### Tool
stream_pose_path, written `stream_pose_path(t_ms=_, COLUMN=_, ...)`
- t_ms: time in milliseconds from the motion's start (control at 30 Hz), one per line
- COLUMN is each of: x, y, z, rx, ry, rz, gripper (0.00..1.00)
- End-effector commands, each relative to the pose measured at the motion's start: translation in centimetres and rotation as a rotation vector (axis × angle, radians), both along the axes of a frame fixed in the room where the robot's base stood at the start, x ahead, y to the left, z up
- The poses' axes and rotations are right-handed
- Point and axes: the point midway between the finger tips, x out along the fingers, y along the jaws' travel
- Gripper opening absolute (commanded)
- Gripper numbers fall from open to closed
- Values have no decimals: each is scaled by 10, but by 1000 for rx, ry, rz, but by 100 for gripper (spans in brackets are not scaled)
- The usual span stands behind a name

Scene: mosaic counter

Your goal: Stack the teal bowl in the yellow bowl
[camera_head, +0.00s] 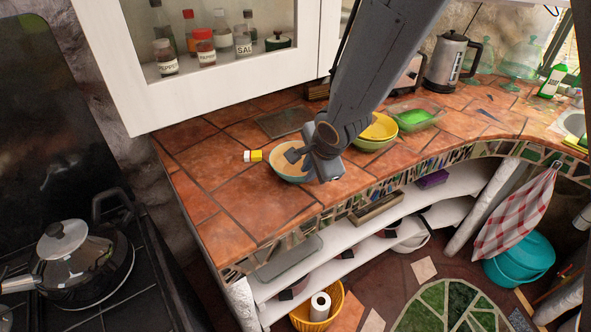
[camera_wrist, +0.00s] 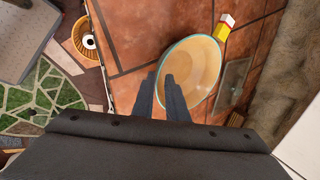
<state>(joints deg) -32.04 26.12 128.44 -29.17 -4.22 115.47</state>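The teal bowl (camera_head: 285,175) has a teal outside and a peach inside. It sits on the tiled counter at the left, and it also shows in the wrist view (camera_wrist: 200,70), its mouth facing the camera. My gripper (camera_head: 298,156) is at the bowl's right side in the head view. In the wrist view my two fingers (camera_wrist: 160,80) straddle the bowl's near-left rim with a narrow gap; whether they press on the wall is unclear. The yellow bowl (camera_head: 379,127), yellow inside and yellow-green lower outside, stands right of my gripper, partly behind my arm.
A yellow-and-white small box (camera_head: 253,156) lies just left of the teal bowl. A green dish (camera_head: 416,118) stands right of the yellow bowl. A grey plate (camera_head: 284,122) lies behind, under the wall cabinet (camera_head: 160,110). The counter's left front is clear.

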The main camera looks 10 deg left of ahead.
Motion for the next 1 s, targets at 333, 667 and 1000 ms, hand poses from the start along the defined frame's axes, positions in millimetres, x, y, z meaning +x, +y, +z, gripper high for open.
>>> stream_pose_path(t_ms=333, x=11, y=10, z=-34, rx=-1, ry=0, rz=-3, gripper=13)
stream_pose_path(t_ms=667, x=16, y=14, z=-43, rx=-2, ry=0, rz=-2, gripper=13)
stream_pose_path(t_ms=1000, x=16, y=13, z=-42, rx=-2, ry=0, rz=-3, gripper=0)
